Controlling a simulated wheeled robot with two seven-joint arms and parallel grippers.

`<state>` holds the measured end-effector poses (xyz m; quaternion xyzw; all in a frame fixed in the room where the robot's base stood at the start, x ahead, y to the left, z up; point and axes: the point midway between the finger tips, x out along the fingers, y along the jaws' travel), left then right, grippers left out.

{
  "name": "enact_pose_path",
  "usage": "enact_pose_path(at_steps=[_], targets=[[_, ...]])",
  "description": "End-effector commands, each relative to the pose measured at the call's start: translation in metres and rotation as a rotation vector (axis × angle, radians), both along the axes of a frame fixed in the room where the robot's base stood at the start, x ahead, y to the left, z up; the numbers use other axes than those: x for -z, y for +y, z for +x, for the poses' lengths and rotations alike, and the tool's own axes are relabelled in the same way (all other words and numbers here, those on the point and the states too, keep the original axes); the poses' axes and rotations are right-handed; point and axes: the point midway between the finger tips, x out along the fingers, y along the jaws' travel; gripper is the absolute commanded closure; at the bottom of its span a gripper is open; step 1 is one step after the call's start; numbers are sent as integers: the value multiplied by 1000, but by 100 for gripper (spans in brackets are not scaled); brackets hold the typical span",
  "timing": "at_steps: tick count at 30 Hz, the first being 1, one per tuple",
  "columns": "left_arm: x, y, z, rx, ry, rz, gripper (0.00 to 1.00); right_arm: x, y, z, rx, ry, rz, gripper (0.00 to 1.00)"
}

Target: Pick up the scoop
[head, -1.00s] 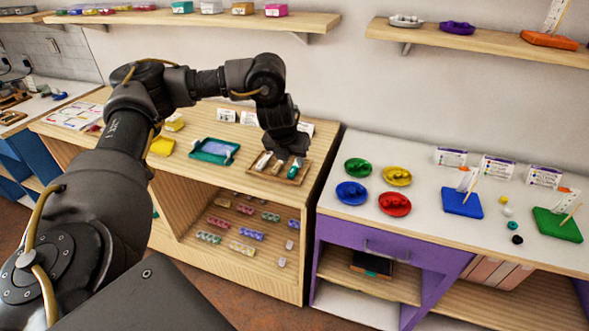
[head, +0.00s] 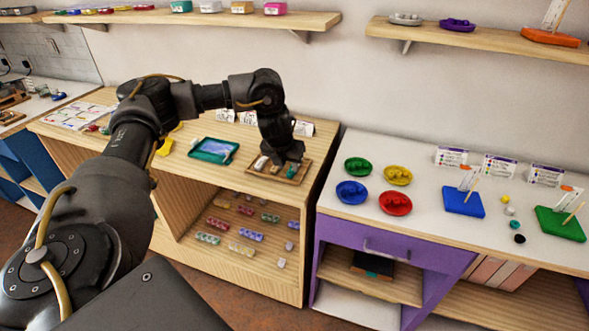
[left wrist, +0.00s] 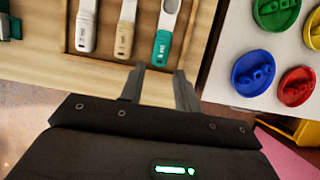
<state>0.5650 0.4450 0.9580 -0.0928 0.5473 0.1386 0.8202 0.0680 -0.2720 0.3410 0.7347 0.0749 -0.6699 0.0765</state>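A shallow wooden tray (head: 304,167) on the wooden counter holds three long-handled tools. I cannot tell which one is the scoop. My left gripper (head: 284,158) is low over the tray and hides part of it. In the left wrist view its two fingers (left wrist: 158,76) are apart with nothing between them, just short of the cream and teal handles. My right gripper is not in view.
A teal tray (head: 214,150) lies left of the wooden tray, and small cards stand behind. Right of it, past a gap, a white-topped purple cabinet (head: 420,222) carries several coloured dishes and blue and green boards. Wall shelves hang above.

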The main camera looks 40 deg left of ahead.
Motion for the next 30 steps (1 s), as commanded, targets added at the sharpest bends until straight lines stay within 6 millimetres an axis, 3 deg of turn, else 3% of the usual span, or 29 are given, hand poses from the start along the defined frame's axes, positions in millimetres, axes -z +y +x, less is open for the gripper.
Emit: enact_pose_path(at_steps=[9, 17, 24, 30], targets=[[37, 6, 15, -2, 2, 1, 68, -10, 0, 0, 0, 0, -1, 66], [39, 6, 16, -1, 1, 2, 68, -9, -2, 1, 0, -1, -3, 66], [39, 6, 15, -1, 0, 1, 99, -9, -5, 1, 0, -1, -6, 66], [39, 6, 15, -1, 0, 1, 100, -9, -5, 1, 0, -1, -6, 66]])
